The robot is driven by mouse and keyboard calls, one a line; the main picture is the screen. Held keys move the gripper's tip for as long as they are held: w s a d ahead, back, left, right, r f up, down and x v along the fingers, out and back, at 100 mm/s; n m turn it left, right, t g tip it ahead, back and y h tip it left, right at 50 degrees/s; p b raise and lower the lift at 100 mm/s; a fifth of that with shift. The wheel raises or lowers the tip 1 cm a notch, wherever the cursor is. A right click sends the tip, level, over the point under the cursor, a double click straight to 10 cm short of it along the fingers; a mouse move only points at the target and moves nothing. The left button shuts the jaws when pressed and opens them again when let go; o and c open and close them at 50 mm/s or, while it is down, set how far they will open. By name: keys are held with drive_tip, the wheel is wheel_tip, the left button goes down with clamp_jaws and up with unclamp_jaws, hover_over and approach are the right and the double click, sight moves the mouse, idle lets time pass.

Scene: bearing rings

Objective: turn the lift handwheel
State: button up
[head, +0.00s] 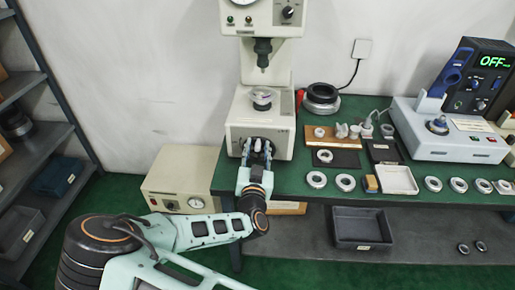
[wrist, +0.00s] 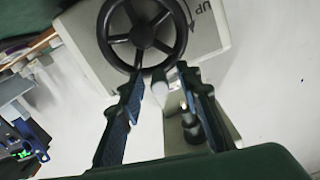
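The black lift handwheel (wrist: 143,36) shows at the top of the wrist view, spoked, on the light front face of the press base (wrist: 85,45). An "UP" mark with an arrow is beside it. In the head view the wheel is largely hidden by my gripper (head: 257,147), which is at the front of the press (head: 245,112). In the wrist view my gripper (wrist: 160,80) has its two blue-padded fingers apart, tips at the wheel's lower rim.
The green bench (head: 300,190) right of the press holds several metal rings, a white tray (head: 396,180) and a heater unit (head: 450,140) reading OFF. A beige box (head: 182,180) with a gauge is on the left. A grey bin (head: 362,228) sits on the lower shelf.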

clamp_jaws()
drive_tip(key=shift+d+r+p, duration=0.1)
drive_tip(key=shift+p, duration=0.25)
